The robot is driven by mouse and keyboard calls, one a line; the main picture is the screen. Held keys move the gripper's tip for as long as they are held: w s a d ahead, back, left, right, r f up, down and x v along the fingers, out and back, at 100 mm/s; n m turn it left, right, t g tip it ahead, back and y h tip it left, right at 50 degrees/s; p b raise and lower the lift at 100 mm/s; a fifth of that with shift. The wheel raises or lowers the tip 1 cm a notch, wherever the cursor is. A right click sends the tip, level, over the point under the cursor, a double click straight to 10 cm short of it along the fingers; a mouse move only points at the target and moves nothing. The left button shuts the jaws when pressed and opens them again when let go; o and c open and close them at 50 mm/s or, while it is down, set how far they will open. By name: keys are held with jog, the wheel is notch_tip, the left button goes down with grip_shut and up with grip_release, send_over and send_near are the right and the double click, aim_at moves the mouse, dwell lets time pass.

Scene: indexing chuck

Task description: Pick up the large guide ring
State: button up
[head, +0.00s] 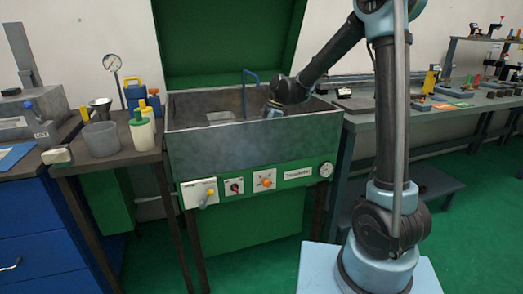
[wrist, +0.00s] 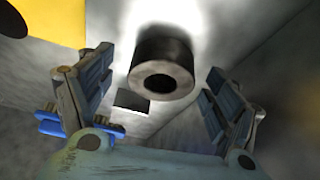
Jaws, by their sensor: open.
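In the wrist view, a dark grey thick-walled cylinder with a round hole in its end face (wrist: 163,70) shows at upper centre. It looks like the large guide ring, though I cannot be sure. My gripper (wrist: 160,64) is open, with one finger left of the ring and one right of it. Clear gaps show on both sides, and nothing is held. In the head view, my gripper (head: 273,112) reaches down into the grey metal tank (head: 250,146). The tank's front wall hides its lower part and the ring.
The wrist view shows a small dark block (wrist: 131,101) beside the ring and a yellow patch (wrist: 32,18) at upper left. Grey tank walls are close around. In the head view, a blue bent pipe (head: 245,88) rises from the tank, left of my gripper.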

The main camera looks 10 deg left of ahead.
jog(key=shift+s+a+f, duration=0.1)
jog(key=shift+f, duration=0.3)
jog(key=c, duration=1.9)
jog(key=shift+r, duration=0.15)
